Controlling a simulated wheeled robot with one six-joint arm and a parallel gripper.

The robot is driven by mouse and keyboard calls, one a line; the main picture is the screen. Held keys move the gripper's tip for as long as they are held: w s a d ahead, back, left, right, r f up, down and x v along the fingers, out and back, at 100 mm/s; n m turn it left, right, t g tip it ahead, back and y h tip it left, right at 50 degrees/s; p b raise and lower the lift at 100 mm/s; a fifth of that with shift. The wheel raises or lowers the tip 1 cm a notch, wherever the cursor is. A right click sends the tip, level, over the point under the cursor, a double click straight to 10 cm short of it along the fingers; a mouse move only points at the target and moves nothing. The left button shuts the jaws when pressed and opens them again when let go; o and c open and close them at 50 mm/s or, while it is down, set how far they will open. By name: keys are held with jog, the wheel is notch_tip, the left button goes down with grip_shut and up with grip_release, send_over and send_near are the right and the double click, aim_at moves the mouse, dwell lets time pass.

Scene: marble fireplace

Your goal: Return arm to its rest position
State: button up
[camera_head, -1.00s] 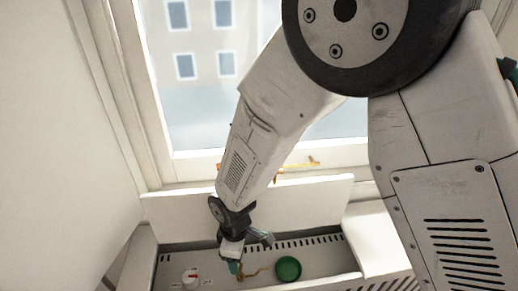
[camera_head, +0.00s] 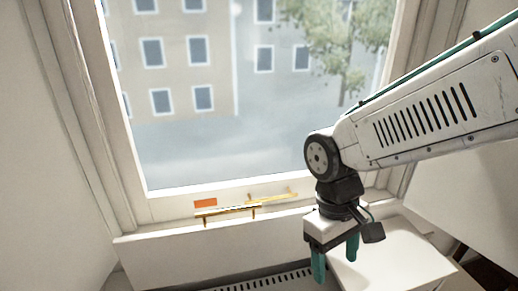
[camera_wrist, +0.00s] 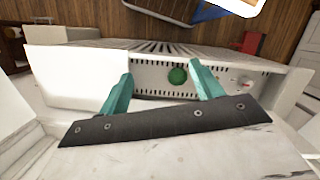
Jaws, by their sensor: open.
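My gripper (camera_head: 336,262) hangs from the arm at the right of the head view, its teal fingers apart and pointing down. It is in front of the window and above a pale heater-like unit. The gripper also shows in the wrist view (camera_wrist: 160,82), open, with nothing between its fingers nearby. Beyond the fingers lies the unit's slotted top panel (camera_wrist: 150,75), with a round green object (camera_wrist: 177,76) and a dial (camera_wrist: 244,83). The green object and dial are out of the head view.
A window (camera_head: 250,120) fills the back, with a brass handle (camera_head: 228,210) at its bottom rail. A white lid or shelf (camera_head: 395,262) is below right of my gripper. The wrist view shows wooden floor (camera_wrist: 90,18) and a blue object (camera_wrist: 210,12) beyond the unit.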

jog(key=s+d+r+m+t+y, duration=0.1)
jog(key=s+d+r+m+t, duration=0.2)
jog(key=s+d+r+m, duration=0.3)
jog(key=s+d+r, duration=0.1)
jog(key=d+r, duration=0.3)
jog(key=d, duration=0.2)
jog(key=shift+d+t, duration=0.3)
jog(key=shift+t, duration=0.1)
